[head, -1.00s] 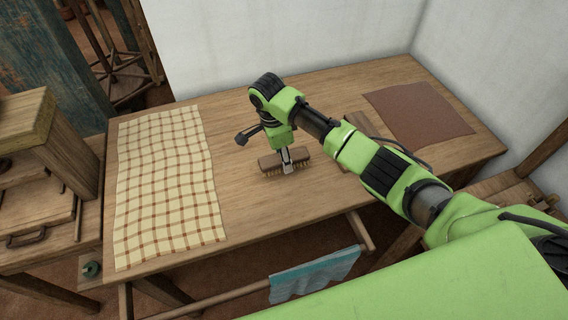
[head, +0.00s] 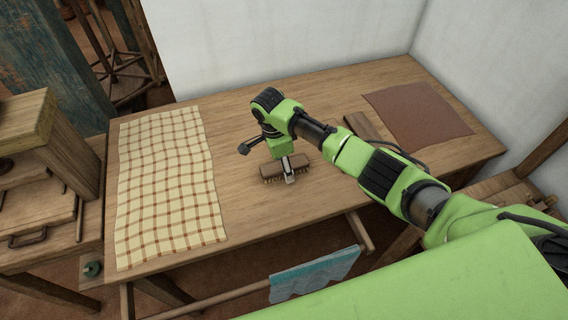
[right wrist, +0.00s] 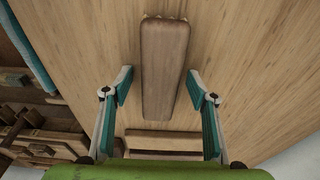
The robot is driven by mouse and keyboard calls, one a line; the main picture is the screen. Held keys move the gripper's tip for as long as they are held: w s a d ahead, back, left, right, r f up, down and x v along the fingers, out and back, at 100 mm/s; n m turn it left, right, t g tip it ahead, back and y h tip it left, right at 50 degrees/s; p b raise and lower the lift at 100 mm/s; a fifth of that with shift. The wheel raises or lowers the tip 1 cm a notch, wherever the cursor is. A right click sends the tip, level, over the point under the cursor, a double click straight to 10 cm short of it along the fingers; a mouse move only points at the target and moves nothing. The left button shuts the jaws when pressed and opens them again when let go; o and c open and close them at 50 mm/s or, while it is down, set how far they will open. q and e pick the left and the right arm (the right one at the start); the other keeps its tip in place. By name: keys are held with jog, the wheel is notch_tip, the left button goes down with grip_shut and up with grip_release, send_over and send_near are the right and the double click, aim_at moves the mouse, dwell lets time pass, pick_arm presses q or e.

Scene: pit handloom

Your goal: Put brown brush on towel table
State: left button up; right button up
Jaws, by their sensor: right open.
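The brown brush (head: 274,170) lies on the wooden table with its bristles down, near the middle front. In the right wrist view its long wooden back (right wrist: 164,68) runs lengthwise between the open fingers, with a gap on each side. My right gripper (head: 288,170) is over the brush, open and not holding it; its two teal-padded fingers also show in the right wrist view (right wrist: 163,98). The towel table (head: 240,110) carries a checked cream and brown towel (head: 168,185) on its left part. My left gripper is not in view.
A brown cloth (head: 418,113) and a wooden block (head: 363,127) lie on the right part of the table. A blue cloth (head: 315,274) hangs on a rail below the front edge. Bare tabletop separates brush and checked towel.

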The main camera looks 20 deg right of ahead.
aim_at(278, 166)
notch_tip(278, 166, up, 12)
jog(key=a+b, duration=0.1)
jog(key=a, duration=0.1)
jog(key=shift+b, duration=0.3)
dwell(0.4)
